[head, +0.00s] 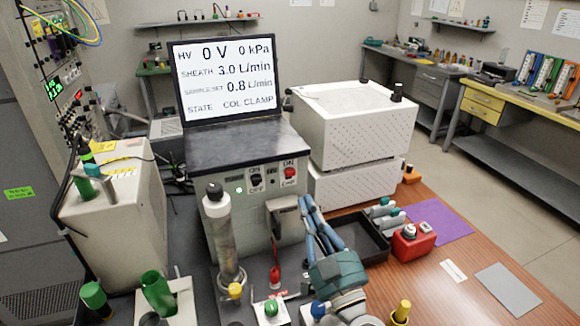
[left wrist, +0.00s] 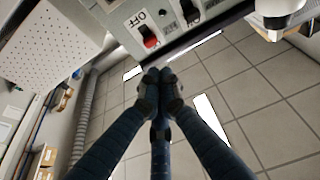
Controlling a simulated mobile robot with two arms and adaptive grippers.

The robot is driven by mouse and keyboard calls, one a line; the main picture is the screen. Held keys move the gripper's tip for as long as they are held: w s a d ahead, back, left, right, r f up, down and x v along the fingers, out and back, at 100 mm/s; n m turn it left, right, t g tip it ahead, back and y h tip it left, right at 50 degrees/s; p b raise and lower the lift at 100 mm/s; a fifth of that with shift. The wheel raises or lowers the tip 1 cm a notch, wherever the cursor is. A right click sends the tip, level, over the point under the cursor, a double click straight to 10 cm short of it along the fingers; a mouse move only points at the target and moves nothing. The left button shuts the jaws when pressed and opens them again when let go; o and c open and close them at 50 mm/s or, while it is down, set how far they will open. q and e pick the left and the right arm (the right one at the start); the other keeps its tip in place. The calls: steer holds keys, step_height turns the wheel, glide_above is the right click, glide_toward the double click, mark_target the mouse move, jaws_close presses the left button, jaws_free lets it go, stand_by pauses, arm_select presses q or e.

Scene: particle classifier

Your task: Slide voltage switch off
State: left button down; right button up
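The instrument's front panel (head: 230,208) carries a red switch (head: 290,173) and a black switch (head: 256,180), each with ON above and OFF below. The red switch's knob looks nearer ON; which switch is the voltage one I cannot read. In the left wrist view, turned over, the red switch (left wrist: 150,38) shows beside OFF lettering, with the black switch (left wrist: 190,12) beyond. My left gripper (head: 308,205) is just below and right of the red switch, apparently apart from it. Its fingertips (left wrist: 160,80) meet with nothing between them. My right gripper is not in view.
The screen (head: 224,80) reads HV 0 V. A clear cylinder (head: 219,235) stands before the panel at left. A white box (head: 352,120) is behind at right; a black tray (head: 352,236) and red container (head: 413,242) lie right of the gripper.

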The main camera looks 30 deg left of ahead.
mark_target(291, 175)
arm_select(q)
steer(key=shift+w+a+r+b, duration=0.15)
steer(key=shift+w+a+b, duration=0.25)
steer(key=shift+w+a, duration=1.25)
steer(key=shift+w+a+r+b, duration=0.1)
steer(key=shift+w+a+b, duration=0.3)
steer(key=shift+w+a, duration=1.2)
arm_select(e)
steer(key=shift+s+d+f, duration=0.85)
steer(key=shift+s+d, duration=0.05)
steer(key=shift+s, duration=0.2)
arm_select(q)
steer(key=shift+s+a, duration=0.15)
steer(key=shift+s, duration=0.05)
steer(key=shift+s+d+f, duration=0.2)
steer(key=shift+d, duration=0.05)
steer(key=v, duration=0.6)
steer(key=shift+s+d, duration=0.25)
steer(key=shift+d, duration=0.05)
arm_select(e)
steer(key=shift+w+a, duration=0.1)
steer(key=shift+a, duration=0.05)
